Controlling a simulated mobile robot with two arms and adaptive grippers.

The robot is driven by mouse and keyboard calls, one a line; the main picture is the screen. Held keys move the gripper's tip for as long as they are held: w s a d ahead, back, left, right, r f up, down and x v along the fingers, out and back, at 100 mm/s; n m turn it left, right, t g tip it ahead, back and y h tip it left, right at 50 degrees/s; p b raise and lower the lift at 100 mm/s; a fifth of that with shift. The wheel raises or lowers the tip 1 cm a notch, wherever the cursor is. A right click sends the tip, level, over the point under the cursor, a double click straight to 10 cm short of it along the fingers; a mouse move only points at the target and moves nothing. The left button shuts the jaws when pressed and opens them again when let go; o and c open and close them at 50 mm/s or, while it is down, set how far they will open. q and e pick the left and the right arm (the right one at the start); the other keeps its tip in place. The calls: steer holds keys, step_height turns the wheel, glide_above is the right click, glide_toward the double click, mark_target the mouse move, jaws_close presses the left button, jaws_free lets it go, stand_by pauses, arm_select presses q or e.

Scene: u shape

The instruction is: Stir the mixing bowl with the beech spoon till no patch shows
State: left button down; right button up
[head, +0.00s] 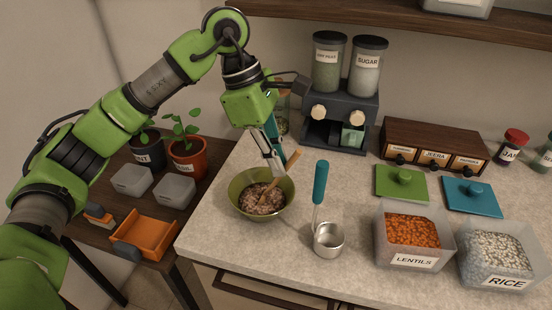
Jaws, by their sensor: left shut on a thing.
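The olive-green mixing bowl (235,187) stands on the worktop left of centre. It holds a brown mixture (258,205) with mottled lighter and darker patches. The beech spoon (292,160) leans in the bowl, its handle tilted up to the right and its lower end in the mixture. My left gripper (275,170) points down over the bowl's back rim, shut on the beech spoon partway along the handle. The fingers hide part of the handle. My right gripper is not in view.
A metal scoop (329,239) with a teal handle stands right of the bowl. Bins of lentils (412,230) and rice (496,252) lie further right. A dispenser (341,115) and small drawers (433,147) stand behind. Potted plants (188,155) occupy the lower left table.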

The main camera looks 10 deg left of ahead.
arm_select(q)
step_height(320, 180, up, 11)
steer(key=p, duration=0.7)
stand_by(0.6)
steer(key=shift+f, duration=0.25)
